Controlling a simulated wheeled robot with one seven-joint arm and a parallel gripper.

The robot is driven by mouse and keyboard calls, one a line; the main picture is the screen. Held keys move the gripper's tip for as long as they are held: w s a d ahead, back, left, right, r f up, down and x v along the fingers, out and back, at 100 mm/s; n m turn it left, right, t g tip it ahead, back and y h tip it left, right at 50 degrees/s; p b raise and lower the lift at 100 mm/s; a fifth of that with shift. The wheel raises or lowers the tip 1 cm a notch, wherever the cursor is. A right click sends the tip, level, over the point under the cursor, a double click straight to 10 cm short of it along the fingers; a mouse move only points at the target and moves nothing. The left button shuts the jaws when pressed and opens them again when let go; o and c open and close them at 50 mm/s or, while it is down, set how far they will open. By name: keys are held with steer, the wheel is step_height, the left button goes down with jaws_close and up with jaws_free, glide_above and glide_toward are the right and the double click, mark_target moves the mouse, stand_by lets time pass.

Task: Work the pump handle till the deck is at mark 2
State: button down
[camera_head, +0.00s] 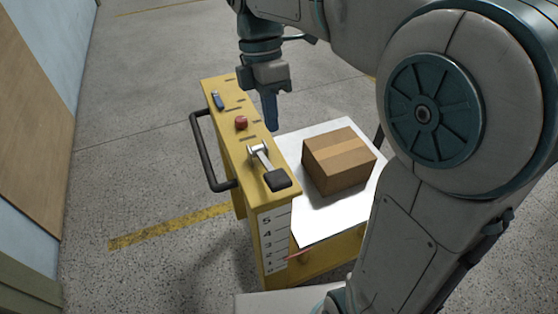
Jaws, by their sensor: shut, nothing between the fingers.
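A yellow lift cart (223,92) stands with a white deck (307,222) at its right side. The pump handle (278,180), a metal lever with a black grip, lies low along the cart's top, its grip toward the near end. A numbered scale (275,240) runs down the near face. A red pointer (299,254) on the deck side meets the scale low down, around mark 2; the exact reading is too small to tell. My gripper (271,126) is shut and empty, pointing down above the cart's top edge, beyond the handle and apart from it.
A cardboard box (339,160) sits on the deck. A red button (241,123) and a blue switch (218,101) are on the cart's top. A dark push bar (205,155) sticks out left. My arm covers the right side. Floor left of the cart is clear.

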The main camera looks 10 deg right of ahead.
mark_target(279, 175)
steer(key=x, duration=1)
steer(key=shift+s+f, duration=0.1)
steer(key=shift+f, duration=0.15)
